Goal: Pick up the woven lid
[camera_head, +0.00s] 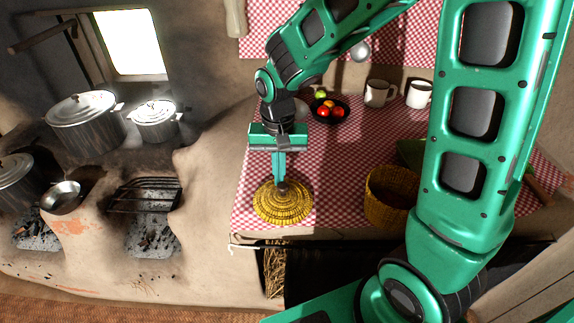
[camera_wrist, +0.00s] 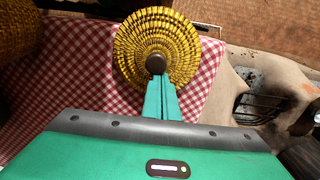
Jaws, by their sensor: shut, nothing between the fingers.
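The woven lid (camera_head: 285,210) is round, yellow and brown, with a dark knob at its centre. It lies flat on the checked tablecloth near the table's front left corner. My gripper (camera_head: 280,178) points down over the lid, with its fingers together and empty. In the wrist view the lid (camera_wrist: 135,45) and its dark knob (camera_wrist: 156,64) show just beyond the shut fingertips (camera_wrist: 160,80). The tips are at or just above the knob; I cannot tell whether they touch it.
An open woven basket (camera_head: 390,198) stands to the right of the lid. A dark bowl of fruit (camera_head: 328,110) and two mugs (camera_head: 378,93) are at the back. The mud stove with pots (camera_head: 82,120) is at the left. Cloth between lid and basket is clear.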

